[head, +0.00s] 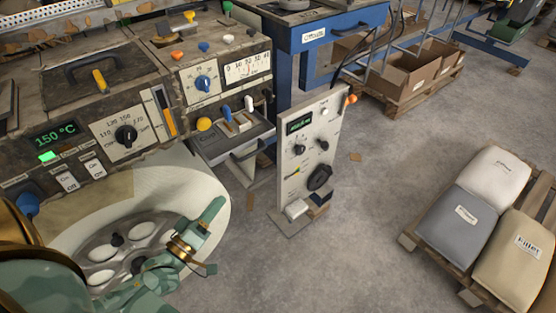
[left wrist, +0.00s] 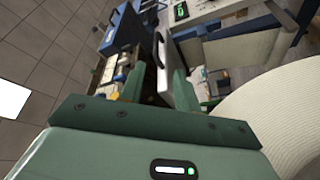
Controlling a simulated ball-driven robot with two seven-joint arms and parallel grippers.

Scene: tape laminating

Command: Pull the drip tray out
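What looks like the drip tray is a grey, shallow tray (head: 262,131) jutting from the machine front below the gauge, left of centre in the head view. Small levers and a yellow knob show at it. I cannot tell how far out it is. My left gripper (head: 208,236) is at the lower left of the head view, in front of the machine and apart from the tray. In the left wrist view its two green fingers (left wrist: 157,77) stand apart with nothing gripped between them. I cannot pick out the tray surely in that view. My right gripper is not in view.
A grey control box (head: 308,150) stands on the floor right of the tray. A blue table (head: 330,25) is behind it. Sacks (head: 467,232) lie on a pallet at the right. The concrete floor in the lower middle is clear.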

